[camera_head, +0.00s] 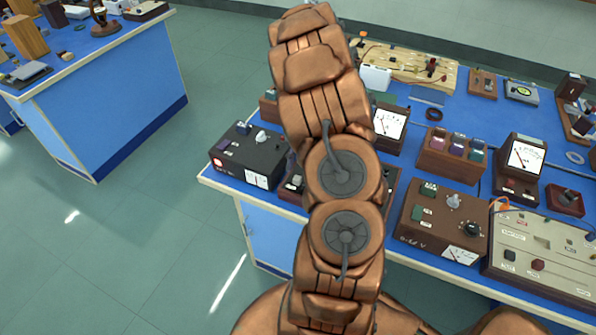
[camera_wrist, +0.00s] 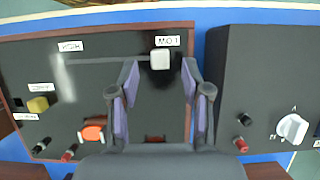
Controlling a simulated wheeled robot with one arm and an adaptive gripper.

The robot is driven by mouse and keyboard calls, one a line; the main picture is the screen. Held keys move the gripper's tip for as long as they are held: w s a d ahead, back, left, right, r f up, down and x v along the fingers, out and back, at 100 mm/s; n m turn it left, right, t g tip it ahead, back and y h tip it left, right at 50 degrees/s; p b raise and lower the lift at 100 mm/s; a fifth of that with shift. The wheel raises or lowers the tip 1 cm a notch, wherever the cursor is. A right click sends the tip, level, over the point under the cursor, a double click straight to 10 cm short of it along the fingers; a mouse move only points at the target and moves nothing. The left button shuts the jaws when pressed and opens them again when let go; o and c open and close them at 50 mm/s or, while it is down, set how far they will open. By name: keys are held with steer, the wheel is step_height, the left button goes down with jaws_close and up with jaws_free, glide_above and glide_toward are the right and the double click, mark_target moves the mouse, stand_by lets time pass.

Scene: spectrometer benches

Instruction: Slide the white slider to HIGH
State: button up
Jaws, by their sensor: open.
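In the wrist view, the white slider (camera_wrist: 160,59) is a small square cap at the right end of a straight pale slot (camera_wrist: 105,60) on a black panel (camera_wrist: 60,100). An upside-down label that appears to read LOW (camera_wrist: 167,41) is beside it. The HIGH label (camera_wrist: 70,46) is near the slot's left end. My gripper (camera_wrist: 160,70) is open, one finger on each side of the slider, with visible gaps. Whether the tips are down at slider height, I cannot tell. In the head view, my arm hides the gripper and slider.
The black panel also carries a yellow knob (camera_wrist: 38,104), an orange rocker switch (camera_wrist: 92,133) and several terminals. To its right stands a dark box with a white knob (camera_wrist: 292,128). In the head view, instruments crowd the blue bench, including a brown box (camera_head: 440,222).

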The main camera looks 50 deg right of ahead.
mark_target(297, 180)
steer(key=shift+p+x, duration=0.35)
steer(key=shift+x, duration=1.1)
jaws_close()
